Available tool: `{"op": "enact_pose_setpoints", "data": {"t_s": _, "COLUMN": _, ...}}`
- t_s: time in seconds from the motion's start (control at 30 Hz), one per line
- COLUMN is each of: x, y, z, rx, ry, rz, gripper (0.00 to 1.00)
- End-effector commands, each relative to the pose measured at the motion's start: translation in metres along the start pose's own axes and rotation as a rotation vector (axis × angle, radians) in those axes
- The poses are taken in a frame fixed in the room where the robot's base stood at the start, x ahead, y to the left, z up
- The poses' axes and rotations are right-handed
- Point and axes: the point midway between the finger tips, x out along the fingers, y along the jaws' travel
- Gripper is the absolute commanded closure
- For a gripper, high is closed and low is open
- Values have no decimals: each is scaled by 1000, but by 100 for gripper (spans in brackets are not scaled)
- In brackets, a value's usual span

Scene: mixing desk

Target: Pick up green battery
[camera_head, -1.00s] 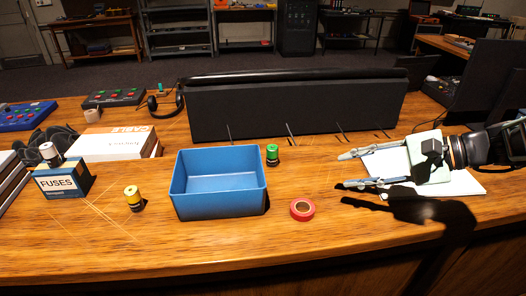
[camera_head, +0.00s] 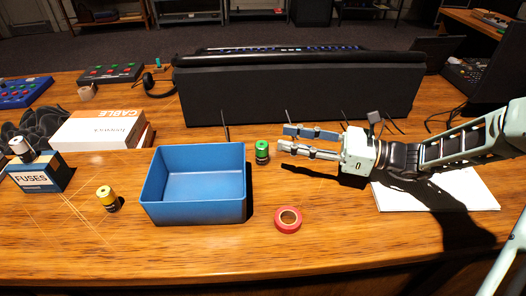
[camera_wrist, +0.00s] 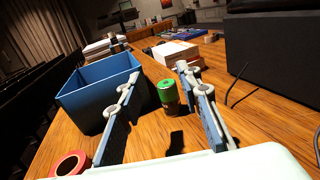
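The green battery (camera_head: 262,151) stands upright on the desk, just right of the blue bin, in the head view. It has a green upper part and a dark base. In the wrist view the green battery (camera_wrist: 168,93) shows ahead, between my two fingers. My gripper (camera_head: 282,138) comes from the right, its fingertips pointing left, close to the battery. In the wrist view my gripper (camera_wrist: 158,72) has its fingers apart with nothing held. I cannot tell whether a finger touches the battery.
The blue bin (camera_head: 194,211) stands left of the battery. A red tape roll (camera_head: 288,219) lies in front. A black console (camera_head: 300,92) with thin upright wires stands behind. A yellow battery (camera_head: 107,197), a fuse box (camera_head: 37,178) and a cable box (camera_head: 100,130) are at left. White paper (camera_head: 440,192) lies beneath my arm.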

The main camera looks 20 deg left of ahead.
Motion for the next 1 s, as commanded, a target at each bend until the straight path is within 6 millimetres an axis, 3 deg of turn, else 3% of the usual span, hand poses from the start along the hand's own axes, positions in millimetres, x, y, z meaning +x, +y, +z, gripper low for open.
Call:
{"op": "enact_pose_setpoints", "data": {"t_s": 0.03, "x": 0, "y": 0, "z": -14, "rx": 6, "ry": -2, "rz": 0, "gripper": 68}}
{"op": "enact_pose_setpoints", "data": {"t_s": 0.17, "x": 0, "y": 0, "z": -39, "rx": 3, "ry": -2, "rz": 1, "gripper": 68}}
{"op": "enact_pose_setpoints", "data": {"t_s": 0.3, "x": 18, "y": 1, "z": -38, "rx": -3, "ry": 0, "rz": 3, "gripper": 68}}
{"op": "enact_pose_setpoints", "data": {"t_s": 0.57, "x": 34, "y": 0, "z": -38, "rx": -3, "ry": 0, "rz": 3, "gripper": 68}}
{"op": "enact_pose_setpoints", "data": {"t_s": 0.83, "x": 72, "y": 0, "z": -38, "rx": -2, "ry": 1, "rz": 2, "gripper": 68}}
{"op": "enact_pose_setpoints", "data": {"t_s": 1.0, "x": 75, "y": 0, "z": -38, "rx": -3, "ry": 1, "rz": 0, "gripper": 68}}
